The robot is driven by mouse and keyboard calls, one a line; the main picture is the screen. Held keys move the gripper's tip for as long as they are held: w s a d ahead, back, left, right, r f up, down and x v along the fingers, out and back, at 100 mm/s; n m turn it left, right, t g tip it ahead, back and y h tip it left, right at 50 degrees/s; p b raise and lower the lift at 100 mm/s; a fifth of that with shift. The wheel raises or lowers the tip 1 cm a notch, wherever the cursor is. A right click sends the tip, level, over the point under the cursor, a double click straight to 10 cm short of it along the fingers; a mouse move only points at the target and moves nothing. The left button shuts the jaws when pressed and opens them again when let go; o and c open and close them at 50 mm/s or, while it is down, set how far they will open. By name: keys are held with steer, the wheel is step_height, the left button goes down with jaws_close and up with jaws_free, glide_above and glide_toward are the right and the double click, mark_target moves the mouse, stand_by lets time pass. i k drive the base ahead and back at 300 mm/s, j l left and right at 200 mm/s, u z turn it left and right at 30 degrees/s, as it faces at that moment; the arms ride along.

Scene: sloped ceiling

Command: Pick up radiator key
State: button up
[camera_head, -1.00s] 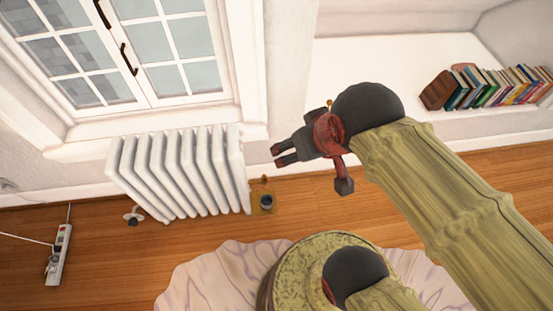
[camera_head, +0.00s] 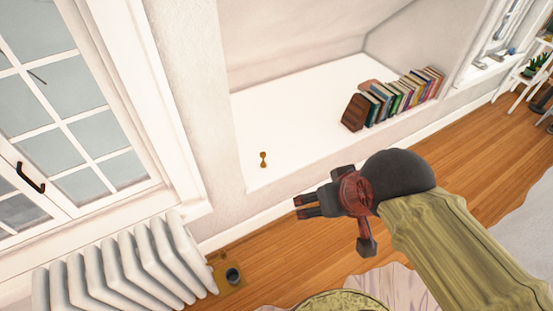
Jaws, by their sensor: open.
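A small brass-coloured piece, which looks like the radiator key (camera_head: 263,159), lies on the white alcove shelf (camera_head: 300,123) near its front left corner. My gripper (camera_head: 298,207) is open and empty, with its two dark fingers pointing left. In the picture it is below and to the right of the key, in front of the shelf's front edge, and apart from the key. Nothing hides the key.
A row of books (camera_head: 395,98) stands on the shelf to the right of the key. A white radiator (camera_head: 125,265) stands below the window at left. A dark cup-like thing (camera_head: 233,275) is on the floor beside it. The shelf between key and books is clear.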

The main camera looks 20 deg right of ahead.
mark_target(263, 154)
steer(key=i+l+u, duration=0.25)
steer(key=i+l, duration=0.2)
steer(key=i, duration=0.15)
steer(key=i+l+u, duration=0.25)
steer(key=i+l, duration=0.35)
